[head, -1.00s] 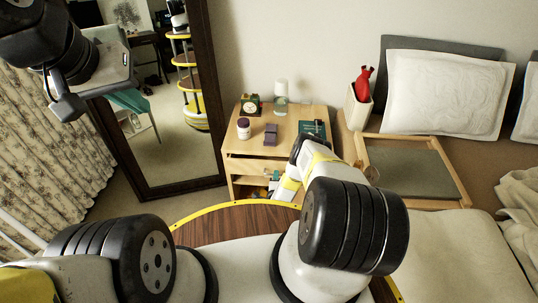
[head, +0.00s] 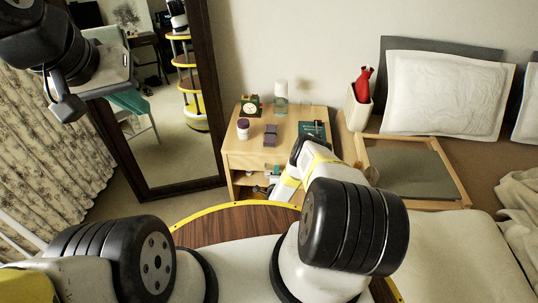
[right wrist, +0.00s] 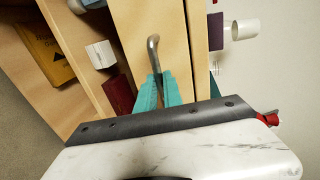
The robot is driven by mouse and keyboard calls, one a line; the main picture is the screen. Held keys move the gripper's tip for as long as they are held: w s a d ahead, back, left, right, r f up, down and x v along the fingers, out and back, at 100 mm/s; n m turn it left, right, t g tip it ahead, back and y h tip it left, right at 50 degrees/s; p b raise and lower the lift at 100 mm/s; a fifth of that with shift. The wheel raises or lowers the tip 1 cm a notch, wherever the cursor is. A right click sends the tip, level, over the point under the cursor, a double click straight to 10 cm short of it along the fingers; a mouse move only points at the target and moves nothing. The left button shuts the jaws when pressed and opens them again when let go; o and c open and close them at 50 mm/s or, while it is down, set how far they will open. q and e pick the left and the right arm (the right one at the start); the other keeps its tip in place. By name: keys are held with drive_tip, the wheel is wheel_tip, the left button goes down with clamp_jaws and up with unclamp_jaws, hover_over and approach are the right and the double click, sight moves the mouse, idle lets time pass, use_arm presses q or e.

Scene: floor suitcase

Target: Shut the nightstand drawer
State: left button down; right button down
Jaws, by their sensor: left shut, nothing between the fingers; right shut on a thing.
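The light wood nightstand (head: 257,135) stands against the wall in the middle of the head view. Its drawer front (head: 243,163) looks flush, or nearly so, with the nightstand under the top; my right arm covers part of it. In the right wrist view the drawer front (right wrist: 172,20) fills the middle, with a bent metal handle (right wrist: 153,48) on it. My right gripper (right wrist: 156,80) has its teal fingers shut on the handle. My left gripper (head: 68,107) is shut and empty, raised at the upper left, far from the nightstand.
A jar (head: 243,128), a clock (head: 250,105), a lamp (head: 281,92) and a dark book (head: 312,131) are on the nightstand top. The open shelf below holds items, including a dark red book (right wrist: 117,94). A mirror (head: 180,190) stands left and a bed (head: 450,240) right.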

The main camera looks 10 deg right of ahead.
drive_tip(key=shift+w+d, duration=0.1)
drive_tip(key=shift+w, duration=0.2)
drive_tip(key=c, duration=1.5)
unclamp_jaws()
drive_tip(key=v, duration=0.7)
drive_tip(key=shift+s, duration=0.35)
